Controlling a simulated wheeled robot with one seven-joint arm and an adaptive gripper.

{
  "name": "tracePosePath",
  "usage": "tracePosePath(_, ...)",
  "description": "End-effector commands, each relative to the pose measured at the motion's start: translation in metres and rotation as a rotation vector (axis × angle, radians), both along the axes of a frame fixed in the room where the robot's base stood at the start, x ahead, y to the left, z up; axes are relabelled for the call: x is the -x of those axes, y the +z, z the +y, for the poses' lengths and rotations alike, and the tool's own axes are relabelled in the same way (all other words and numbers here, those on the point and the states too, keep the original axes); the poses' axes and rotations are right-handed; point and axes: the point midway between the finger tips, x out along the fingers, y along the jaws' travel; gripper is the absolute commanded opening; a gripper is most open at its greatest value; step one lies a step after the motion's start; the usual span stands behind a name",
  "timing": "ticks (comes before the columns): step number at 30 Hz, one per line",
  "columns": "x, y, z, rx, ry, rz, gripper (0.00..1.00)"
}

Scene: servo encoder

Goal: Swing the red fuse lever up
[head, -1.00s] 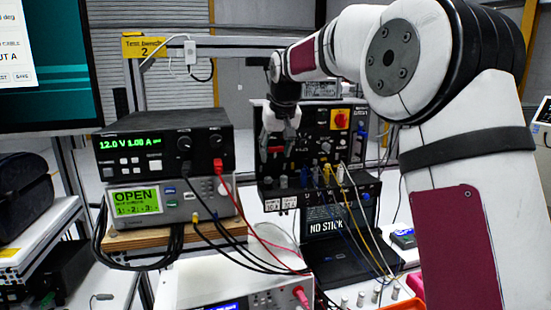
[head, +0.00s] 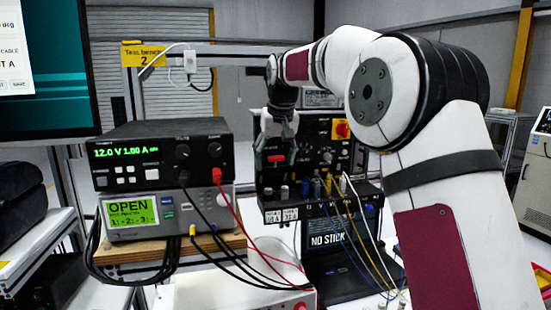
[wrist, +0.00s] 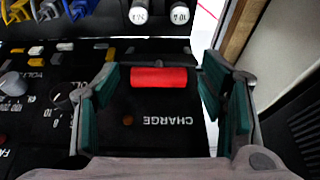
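The red fuse lever (head: 276,157) is a short red bar on the left of the black panel (head: 318,150). In the wrist view the lever (wrist: 159,77) lies crosswise above the upside-down word CHARGE. My gripper (head: 276,143) is in front of the panel at the lever. In the wrist view my gripper's (wrist: 160,90) green-padded fingers are open, one on each side of the lever. Gaps show between the lever's ends and the pads, and nothing is held. Whether the fingers touch the panel, I cannot tell.
A power supply (head: 160,155) stands on a meter (head: 150,212) to the left. Cables (head: 345,205) hang from the sockets below the lever, by a laptop (head: 345,245). A red rotary switch (head: 341,129) is at the panel's upper right.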

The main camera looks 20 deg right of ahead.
Motion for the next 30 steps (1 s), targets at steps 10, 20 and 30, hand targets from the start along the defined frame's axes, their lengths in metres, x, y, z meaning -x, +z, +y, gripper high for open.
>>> tracePosePath(10, 0.002, 0.004, -0.001, 0.001, 0.0, -0.001, 0.68)
tracePosePath(20, 0.021, 0.055, 0.0, 0.001, 0.0, -0.005, 0.68)
tracePosePath(30, 0.041, 0.105, 0.0, 0.001, 0.0, -0.002, 0.68)
